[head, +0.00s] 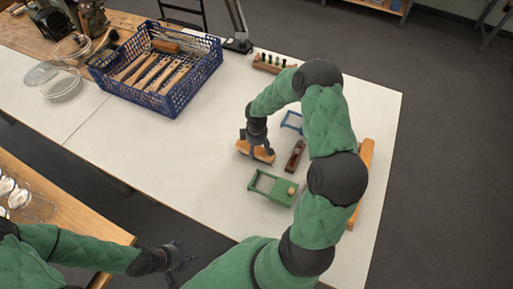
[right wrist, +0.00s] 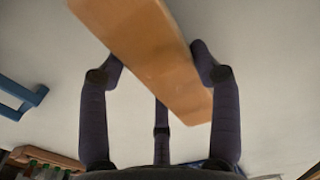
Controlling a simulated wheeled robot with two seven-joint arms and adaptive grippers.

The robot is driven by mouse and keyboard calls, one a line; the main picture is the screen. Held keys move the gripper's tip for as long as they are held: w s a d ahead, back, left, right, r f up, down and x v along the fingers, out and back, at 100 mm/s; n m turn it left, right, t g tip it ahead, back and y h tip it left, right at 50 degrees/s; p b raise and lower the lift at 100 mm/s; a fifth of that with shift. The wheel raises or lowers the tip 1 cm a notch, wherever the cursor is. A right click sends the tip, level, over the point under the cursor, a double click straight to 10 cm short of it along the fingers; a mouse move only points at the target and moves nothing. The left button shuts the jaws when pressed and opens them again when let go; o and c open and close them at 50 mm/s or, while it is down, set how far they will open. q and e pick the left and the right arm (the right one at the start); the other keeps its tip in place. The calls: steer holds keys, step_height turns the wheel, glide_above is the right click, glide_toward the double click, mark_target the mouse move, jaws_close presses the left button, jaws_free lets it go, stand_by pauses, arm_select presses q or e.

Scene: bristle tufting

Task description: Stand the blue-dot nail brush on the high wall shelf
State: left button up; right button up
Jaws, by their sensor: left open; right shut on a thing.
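My right gripper (head: 256,143) is shut on a wooden brush-like block (head: 258,154) over the white table. In the right wrist view, the fingers of my right gripper (right wrist: 160,75) hold the long, smooth tan block (right wrist: 150,50) from both sides. No blue dot or bristles show on the faces I see, so I cannot tell for sure that it is the blue-dot nail brush. My left gripper (head: 178,257) is open and empty at the lower left, off the table. I cannot make out a high wall shelf for certain.
On the table (head: 130,135) are a blue basket (head: 110,82) of brushes, a green frame (head: 272,187), a blue frame (head: 291,121), a dark wood plane-like tool (head: 295,156) and a wooden rack (head: 270,63). A long orange wooden piece (head: 367,158) lies behind my right arm. The table's middle is clear.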

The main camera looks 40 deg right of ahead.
steer(key=o, duration=1.3)
steer(key=shift+f, duration=0.1)
